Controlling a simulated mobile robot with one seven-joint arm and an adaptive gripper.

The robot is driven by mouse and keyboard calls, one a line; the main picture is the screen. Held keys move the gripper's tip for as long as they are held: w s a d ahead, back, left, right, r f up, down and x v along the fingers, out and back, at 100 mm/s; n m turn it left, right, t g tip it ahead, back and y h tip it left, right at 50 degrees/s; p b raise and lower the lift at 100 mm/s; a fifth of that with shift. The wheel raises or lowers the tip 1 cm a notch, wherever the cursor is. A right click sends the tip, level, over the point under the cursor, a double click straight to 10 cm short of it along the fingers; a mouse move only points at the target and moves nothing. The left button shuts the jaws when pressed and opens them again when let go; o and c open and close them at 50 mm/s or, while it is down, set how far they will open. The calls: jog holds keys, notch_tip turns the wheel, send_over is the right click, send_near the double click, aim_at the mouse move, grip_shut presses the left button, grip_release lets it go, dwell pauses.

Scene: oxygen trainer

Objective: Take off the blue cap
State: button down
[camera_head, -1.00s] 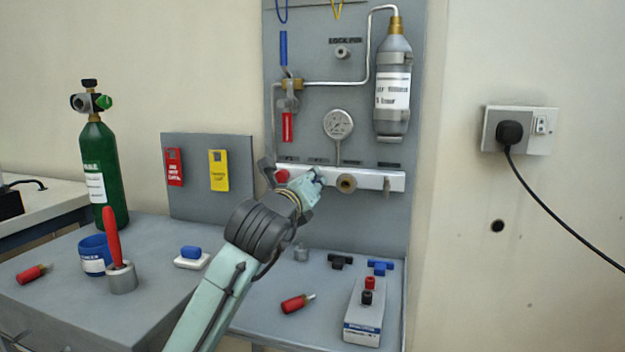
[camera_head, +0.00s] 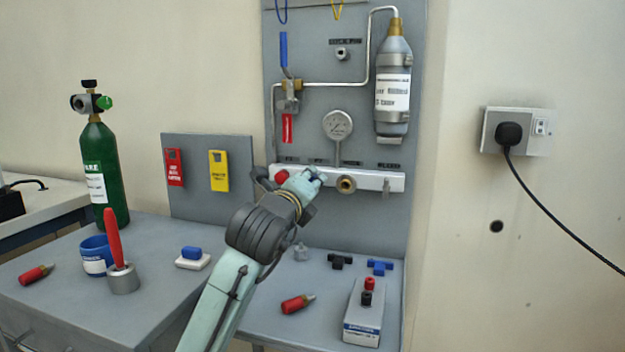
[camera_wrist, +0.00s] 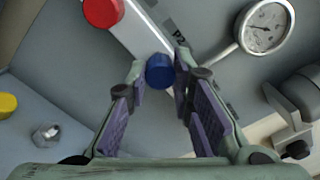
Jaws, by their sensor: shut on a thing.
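The blue cap (camera_wrist: 160,71) is round and sits between my fingertips in the wrist view, in front of the white manifold bar (camera_wrist: 135,32). My gripper (camera_wrist: 160,66) is shut on it. Whether the cap is still seated on its port cannot be told, as what lies behind it is hidden. In the head view my gripper (camera_head: 316,174) is at the middle of the bar (camera_head: 365,181), between a red cap (camera_head: 282,177) and an open brass port (camera_head: 346,184). The gripper mostly hides the blue cap there.
A round gauge (camera_head: 337,125) is just above the bar, and a grey cylinder (camera_head: 393,90) hangs at upper right. A green bottle (camera_head: 104,170) stands at left.

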jog(key=shift+s, duration=0.1)
jog(key=shift+b+v, duration=0.4)
jog(key=shift+v, duration=1.6)
jog(key=shift+a, duration=0.1)
